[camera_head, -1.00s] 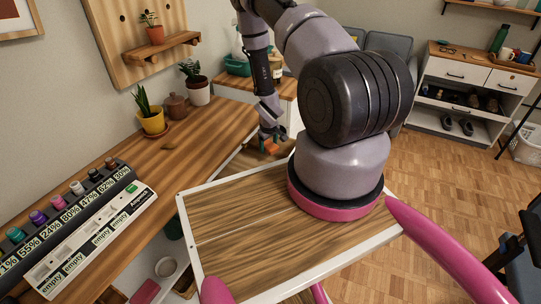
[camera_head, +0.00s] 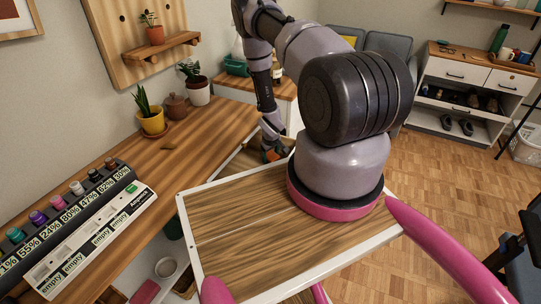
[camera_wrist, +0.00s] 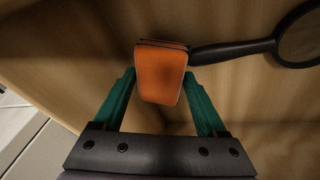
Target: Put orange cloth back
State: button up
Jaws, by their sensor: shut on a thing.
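The orange cloth (camera_wrist: 160,75) is a folded orange pad with rounded corners, seen in the middle of the wrist view. My gripper (camera_wrist: 160,88) has its two green fingers on either side of the cloth and is shut on it. In the head view the orange cloth (camera_head: 273,155) shows small at the end of my arm, by an open wooden compartment beyond the desk. My gripper (camera_head: 272,148) hangs downward there, its fingers mostly hidden. Whether the cloth touches the wood under it I cannot tell.
A magnifying glass (camera_wrist: 275,43) with a black handle lies on the wood just right of the cloth. A wood-topped cabinet (camera_head: 245,86) stands behind.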

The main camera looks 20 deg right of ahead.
jog(key=shift+f, duration=0.25)
jog(key=shift+f, duration=0.3)
jog(key=o, duration=1.4)
jog(key=shift+r, duration=0.3)
jog(key=v, duration=1.2)
jog(key=shift+r, duration=0.3)
